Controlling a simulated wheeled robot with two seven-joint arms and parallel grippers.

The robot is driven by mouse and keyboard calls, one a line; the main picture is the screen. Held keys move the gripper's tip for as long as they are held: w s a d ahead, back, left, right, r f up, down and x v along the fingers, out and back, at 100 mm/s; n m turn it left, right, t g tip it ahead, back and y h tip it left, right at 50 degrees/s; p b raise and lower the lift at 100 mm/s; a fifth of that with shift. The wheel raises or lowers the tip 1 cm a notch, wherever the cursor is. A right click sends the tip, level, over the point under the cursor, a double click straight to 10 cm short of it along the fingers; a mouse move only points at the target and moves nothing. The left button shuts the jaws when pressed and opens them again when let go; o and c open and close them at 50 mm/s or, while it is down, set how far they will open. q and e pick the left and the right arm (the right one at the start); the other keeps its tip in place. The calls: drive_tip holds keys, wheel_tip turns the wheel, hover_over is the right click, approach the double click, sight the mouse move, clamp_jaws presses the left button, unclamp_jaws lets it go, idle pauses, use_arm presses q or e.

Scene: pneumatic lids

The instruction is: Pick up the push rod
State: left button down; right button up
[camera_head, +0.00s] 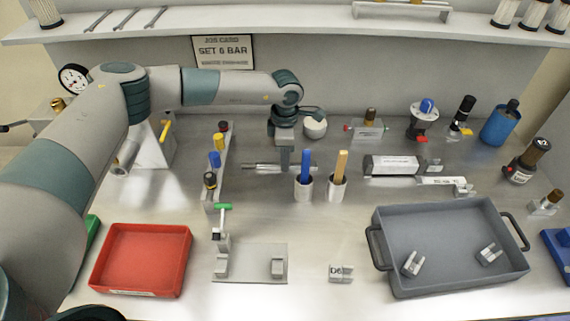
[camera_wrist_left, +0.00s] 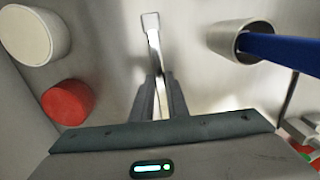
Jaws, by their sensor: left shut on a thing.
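The push rod (camera_head: 258,167) is a thin silvery rod lying crosswise near the middle of the bench, with a thicker part at its left. My left gripper (camera_head: 284,163) points down over its right part and is shut on it. In the left wrist view the rod (camera_wrist_left: 153,45) runs from between the fingers (camera_wrist_left: 160,97) toward the top and ends in a small block-like tip. The fingers hide part of the rod. I cannot tell whether it touches the bench. My right gripper is not in view.
Two white cups with a blue handle (camera_head: 305,165) and a tan handle (camera_head: 340,167) stand just right of the gripper. A row of knobs on a rail (camera_head: 222,170) stands left. A red tray (camera_head: 140,258) and grey tray (camera_head: 450,285) lie in front.

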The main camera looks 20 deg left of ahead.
use_arm(q)
drive_tip(key=shift+r, duration=0.1)
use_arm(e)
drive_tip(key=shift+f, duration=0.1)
